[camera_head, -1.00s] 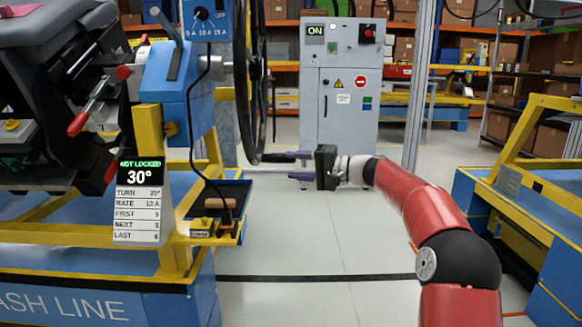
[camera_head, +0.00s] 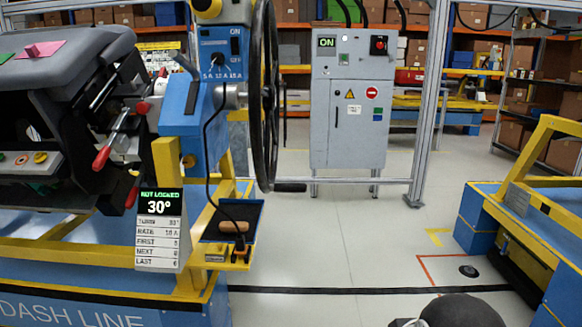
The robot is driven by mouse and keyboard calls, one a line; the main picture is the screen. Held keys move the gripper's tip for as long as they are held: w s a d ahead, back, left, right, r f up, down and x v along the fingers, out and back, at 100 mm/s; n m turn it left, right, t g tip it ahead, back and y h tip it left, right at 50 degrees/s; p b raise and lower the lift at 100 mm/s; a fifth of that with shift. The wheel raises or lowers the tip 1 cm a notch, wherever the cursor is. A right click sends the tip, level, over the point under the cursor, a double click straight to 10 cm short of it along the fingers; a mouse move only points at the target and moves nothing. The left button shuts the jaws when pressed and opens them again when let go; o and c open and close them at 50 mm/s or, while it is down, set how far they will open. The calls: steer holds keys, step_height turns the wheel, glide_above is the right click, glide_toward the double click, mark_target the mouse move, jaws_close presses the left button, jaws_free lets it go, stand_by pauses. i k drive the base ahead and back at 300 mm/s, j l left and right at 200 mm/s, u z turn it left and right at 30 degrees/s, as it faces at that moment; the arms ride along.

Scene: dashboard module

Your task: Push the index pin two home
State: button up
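My gripper is out of view; only a dark joint of my arm shows at the bottom right. The dashboard module (camera_head: 70,62) is held on the blue and yellow stand at the left. Beside it are a red knob (camera_head: 142,107) and a red-handled lever (camera_head: 102,158); I cannot tell which part, if either, is index pin two. A display (camera_head: 158,200) on the stand reads NOT LOCKED and 30°. The large black handwheel (camera_head: 262,95) has its dark handle (camera_head: 290,187) at the bottom, pointing right.
A small tray (camera_head: 252,212) with a brown-handled tool (camera_head: 234,227) sits on the stand below the wheel. A grey cabinet (camera_head: 348,140) showing ON stands behind. A blue and yellow frame (camera_head: 480,215) is at the right. Open floor (camera_head: 340,245) lies between.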

mark_target(142, 108)
steer(key=u, duration=1.6)
